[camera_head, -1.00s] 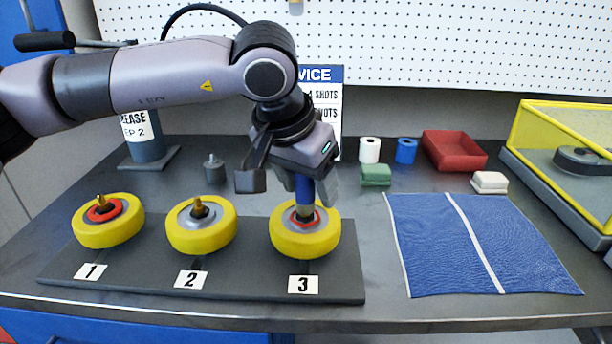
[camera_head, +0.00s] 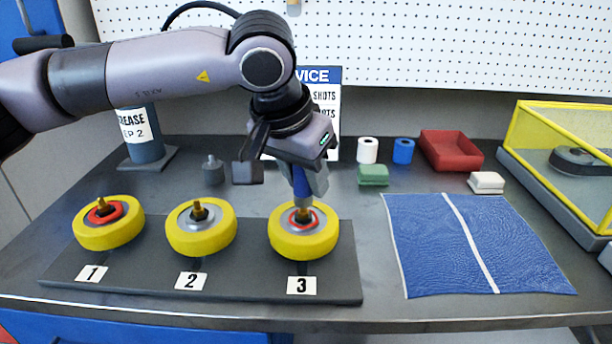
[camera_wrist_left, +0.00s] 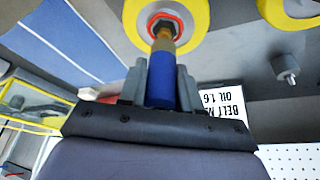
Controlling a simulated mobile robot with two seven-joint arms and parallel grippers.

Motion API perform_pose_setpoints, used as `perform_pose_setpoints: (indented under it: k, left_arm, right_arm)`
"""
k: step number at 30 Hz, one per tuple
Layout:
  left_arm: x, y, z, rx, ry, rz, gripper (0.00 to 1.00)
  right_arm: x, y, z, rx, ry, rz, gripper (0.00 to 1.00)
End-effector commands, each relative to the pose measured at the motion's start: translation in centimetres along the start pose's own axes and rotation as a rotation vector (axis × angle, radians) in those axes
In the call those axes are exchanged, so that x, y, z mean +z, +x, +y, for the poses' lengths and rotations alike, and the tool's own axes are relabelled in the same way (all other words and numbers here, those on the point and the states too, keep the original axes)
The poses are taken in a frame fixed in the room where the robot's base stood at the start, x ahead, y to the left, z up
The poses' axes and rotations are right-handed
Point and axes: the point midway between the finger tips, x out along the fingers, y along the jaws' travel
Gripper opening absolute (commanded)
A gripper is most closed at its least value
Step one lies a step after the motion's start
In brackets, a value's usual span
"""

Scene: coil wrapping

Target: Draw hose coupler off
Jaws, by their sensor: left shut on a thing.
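My left gripper (camera_head: 308,184) is shut on the blue hose coupler (camera_head: 301,180), upright above the hub of yellow wheel 3 (camera_head: 288,243). The coupler also shows in the left wrist view (camera_wrist_left: 161,80), between the gripper's fingers (camera_wrist_left: 160,88), with its metal end toward the hub. That end is at or just above the hub's fitting; I cannot tell if they touch. Wheel 3 has a red ring (camera_head: 316,222) around its hub. My right gripper is not in view.
Yellow wheels 1 (camera_head: 108,238) and 2 (camera_head: 200,245) share the dark numbered board (camera_head: 240,280), with brass fittings upright. A blue mat (camera_head: 440,250) lies right. Small blocks and a red tray (camera_head: 452,168) stand behind; a yellow-framed case (camera_head: 560,125) is far right.

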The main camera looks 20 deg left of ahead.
Motion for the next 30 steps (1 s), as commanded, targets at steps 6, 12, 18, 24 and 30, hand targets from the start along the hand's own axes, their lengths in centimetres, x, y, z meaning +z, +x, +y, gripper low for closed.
perform_pose_setpoints:
  k: [6,12,18,24,30]
  left_arm:
    - [-0.4,-1.0,0.0,0.001,0.0,0.0,0.0]
    - [-0.7,-1.7,0.0,0.001,0.0,0.001,0.0]
    - [-1.0,-2.4,0.0,0.0,0.0,0.0,0.0]
    - [-1.0,-2.4,0.0,0.0,0.0,0.0,0.0]
    - [-1.0,-2.4,0.0,0.0,0.0,0.0,0.0]
  right_arm:
    - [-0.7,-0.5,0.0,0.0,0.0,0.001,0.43]
    - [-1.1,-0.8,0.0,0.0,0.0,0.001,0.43]
    - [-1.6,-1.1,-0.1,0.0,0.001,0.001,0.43]
    - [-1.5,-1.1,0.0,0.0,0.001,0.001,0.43]
    - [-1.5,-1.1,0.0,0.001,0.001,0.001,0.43]
